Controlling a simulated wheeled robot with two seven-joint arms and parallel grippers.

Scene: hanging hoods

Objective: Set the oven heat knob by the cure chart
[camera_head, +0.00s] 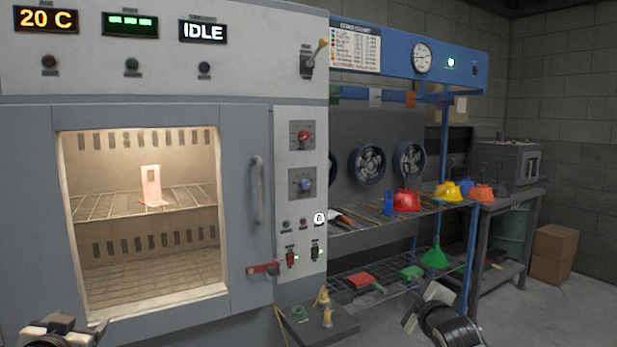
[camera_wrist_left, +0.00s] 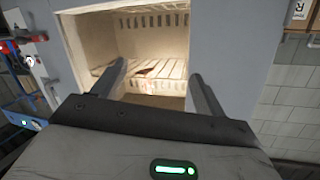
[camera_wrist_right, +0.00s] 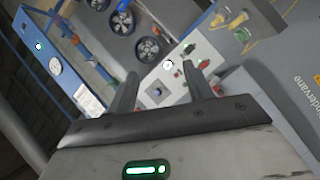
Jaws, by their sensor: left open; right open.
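The grey oven (camera_head: 240,180) fills the left of the head view. On its side panel are a red knob (camera_head: 304,135) and, below it, a blue knob (camera_head: 305,184); their labels are too small to read. The cure chart (camera_head: 356,47), a white sheet with coloured rows, hangs to the right; its text is illegible. The oven displays read 20 C (camera_head: 46,19) and IDLE (camera_head: 203,32). My left gripper (camera_wrist_left: 157,72) is open and empty, facing the oven window. My right gripper (camera_wrist_right: 160,72) is open and empty, pointing toward the control panel, apart from the knobs.
A door handle (camera_head: 258,190) and a red lever (camera_head: 263,268) stick out from the oven. A pinkish part (camera_head: 151,187) stands on the rack inside. A wire shelf (camera_head: 350,240) with coloured hoods and tools stands to the right. Yellow fittings (camera_head: 326,316) sit on a low dark stand.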

